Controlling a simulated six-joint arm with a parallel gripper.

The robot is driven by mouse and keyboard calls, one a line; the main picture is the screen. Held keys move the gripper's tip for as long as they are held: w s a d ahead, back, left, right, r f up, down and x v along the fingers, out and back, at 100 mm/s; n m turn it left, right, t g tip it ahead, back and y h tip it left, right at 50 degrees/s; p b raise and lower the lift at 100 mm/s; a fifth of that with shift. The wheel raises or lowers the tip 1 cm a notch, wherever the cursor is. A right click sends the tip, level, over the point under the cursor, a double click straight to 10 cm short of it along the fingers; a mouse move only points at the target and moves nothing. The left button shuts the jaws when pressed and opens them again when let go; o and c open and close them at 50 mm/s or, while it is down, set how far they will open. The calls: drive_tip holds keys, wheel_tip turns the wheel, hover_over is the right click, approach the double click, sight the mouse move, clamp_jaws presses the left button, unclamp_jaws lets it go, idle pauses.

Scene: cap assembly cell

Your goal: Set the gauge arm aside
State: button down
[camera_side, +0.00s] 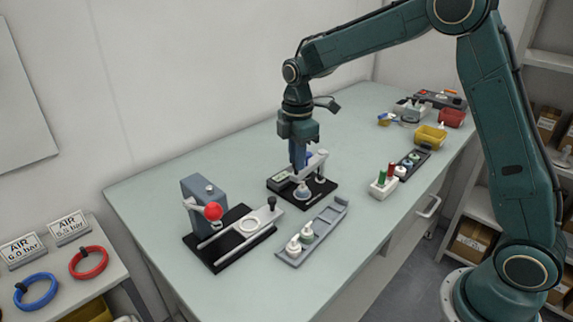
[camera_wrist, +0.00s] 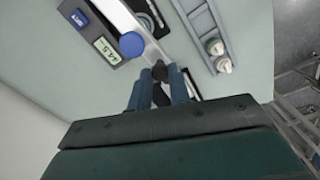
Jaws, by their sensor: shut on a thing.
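My gripper (camera_side: 298,168) points down over the gauge stand (camera_side: 278,186), which has a black base. In the wrist view my blue fingers (camera_wrist: 161,84) are shut at the near end of the pale gauge arm (camera_wrist: 152,46), around what looks like its dark handle. The gauge arm (camera_side: 314,166) sits low over the stand; I cannot tell whether it is lifted. The stand's blue round knob (camera_wrist: 131,44) and its grey display (camera_wrist: 104,48) are beside the arm. A pale bottle or cap (camera_side: 301,192) is on the stand under my gripper.
A grey rail (camera_side: 325,222) with white-topped bottles is just in front. A black press fixture (camera_side: 232,240) with a red ball lever is at left. The table's back left is clear.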

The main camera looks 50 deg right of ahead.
drive_tip(key=s+d+n, duration=1)
drive_tip(key=n, duration=0.5)
drive_tip(key=shift+s+d, duration=0.3)
drive_tip(key=shift+d, duration=0.1)
idle(0.3)
drive_tip(key=c, duration=1.3)
unclamp_jaws()
wheel_tip(320, 180, up, 14)
